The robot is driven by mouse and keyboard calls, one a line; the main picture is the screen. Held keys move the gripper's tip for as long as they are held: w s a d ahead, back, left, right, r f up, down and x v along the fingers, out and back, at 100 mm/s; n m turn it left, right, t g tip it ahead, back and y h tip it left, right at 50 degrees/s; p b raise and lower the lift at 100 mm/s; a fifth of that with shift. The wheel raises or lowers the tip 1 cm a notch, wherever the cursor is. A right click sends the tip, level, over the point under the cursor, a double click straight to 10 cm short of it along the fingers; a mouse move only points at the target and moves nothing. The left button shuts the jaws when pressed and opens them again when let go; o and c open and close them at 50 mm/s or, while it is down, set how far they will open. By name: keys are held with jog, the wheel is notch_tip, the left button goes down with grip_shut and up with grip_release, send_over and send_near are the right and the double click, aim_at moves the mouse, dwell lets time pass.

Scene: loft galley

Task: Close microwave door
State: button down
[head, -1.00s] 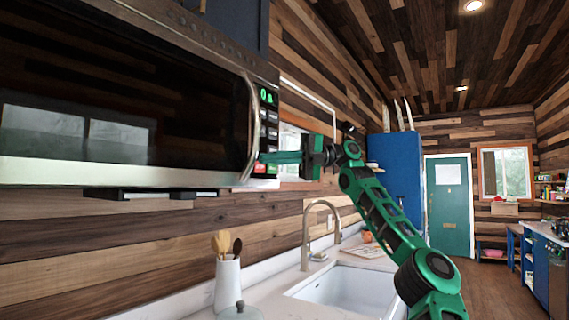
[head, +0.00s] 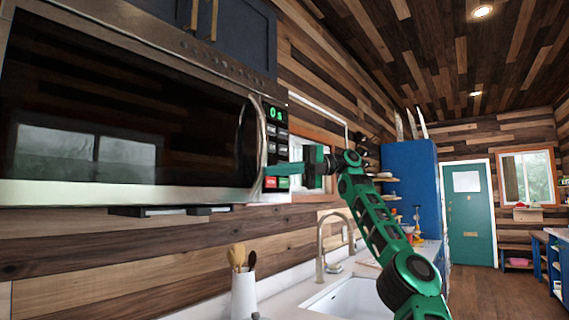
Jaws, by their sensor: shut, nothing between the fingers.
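The microwave (head: 130,110) is mounted on the wall at the left of the head view, and its dark glass door looks flush with the body. The curved silver handle (head: 262,145) runs down the door's right edge. The control panel (head: 277,135) beside it has a green lit display and a red button. My gripper (head: 272,170) is green and shut, with nothing in it. Its tips point left at the lower part of the panel, close to the handle; I cannot tell whether they touch either one.
Below are a counter with a utensil crock (head: 243,296), a faucet (head: 322,245) and a sink (head: 350,298). Dark cabinets (head: 235,30) hang above the microwave. A tall blue cabinet (head: 410,185) and a teal door (head: 468,215) stand farther back. Open floor lies at the right.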

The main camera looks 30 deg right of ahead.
aim_at(253, 142)
jog(key=shift+w+a+r, duration=0.1)
jog(key=shift+w+r, duration=0.05)
jog(key=shift+r, duration=1.35)
jog(key=c, duration=2.4)
grip_release()
jog(key=shift+s+r, duration=0.25)
jog(key=shift+r, duration=0.05)
jog(key=shift+s+r, duration=0.15)
grip_shut()
jog(key=shift+o, duration=0.6)
grip_release()
jog(key=shift+s+a+r, duration=0.3)
jog(key=shift+a+r, duration=0.3)
jog(key=shift+a, duration=0.05)
jog(key=shift+s+a+r, duration=0.3)
jog(key=shift+a+r, duration=0.3)
jog(key=shift+a, duration=0.05)
jog(key=a, duration=0.2)
jog(key=a+r, duration=0.1)
jog(key=a, duration=0.1)
jog(key=shift+w, duration=0.35)
grip_shut()
jog(key=s+a+r, duration=0.3)
jog(key=a+r, duration=0.1)
jog(key=shift+s, duration=0.2)
jog(key=shift+s+d, duration=0.1)
jog(key=shift+d, duration=0.05)
